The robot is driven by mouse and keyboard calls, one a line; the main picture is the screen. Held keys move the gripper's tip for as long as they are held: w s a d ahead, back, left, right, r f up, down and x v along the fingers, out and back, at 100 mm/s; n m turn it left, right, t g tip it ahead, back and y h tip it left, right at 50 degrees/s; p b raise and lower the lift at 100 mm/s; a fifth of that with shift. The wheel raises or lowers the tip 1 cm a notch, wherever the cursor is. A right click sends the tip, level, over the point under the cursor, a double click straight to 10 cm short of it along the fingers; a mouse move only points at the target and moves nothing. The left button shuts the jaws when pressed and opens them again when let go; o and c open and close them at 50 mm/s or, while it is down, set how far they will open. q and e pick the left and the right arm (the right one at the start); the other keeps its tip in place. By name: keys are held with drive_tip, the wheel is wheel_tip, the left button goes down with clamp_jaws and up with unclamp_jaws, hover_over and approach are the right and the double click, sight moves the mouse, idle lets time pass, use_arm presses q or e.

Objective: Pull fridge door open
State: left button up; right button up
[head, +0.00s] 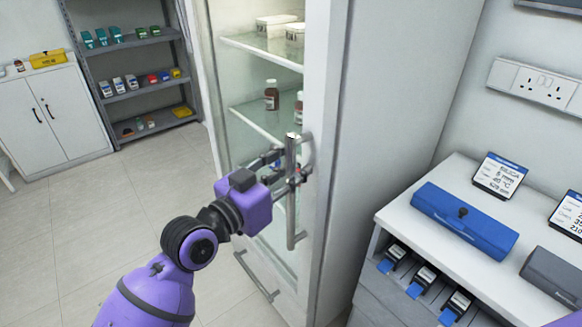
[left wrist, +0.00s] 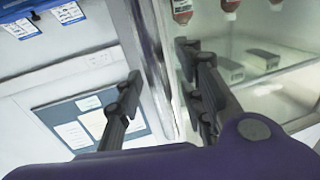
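The fridge door (head: 228,75) is a tall white-framed glass door that looks shut. Its handle (head: 291,215) is an upright metal bar near the door's right edge. My left gripper (head: 290,168) is at the upper half of the handle, its purple body to the left of it. In the left wrist view, the two dark fingers (left wrist: 163,78) stand wide apart, with the pale upright edge of the door and handle area between them. Contact with the bar cannot be told. My right gripper is in neither view.
Bottles (head: 271,95) and tubs stand on glass shelves inside the fridge. A bench (head: 412,205) with a blue case (head: 464,220) stands to the right. A grey shelf rack (head: 150,88) and white cabinet (head: 52,125) stand back left. The tiled floor (head: 90,230) at left is clear.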

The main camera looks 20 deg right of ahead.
use_arm(q)
clamp_jaws()
drive_tip(key=shift+a, duration=0.1)
idle(0.5)
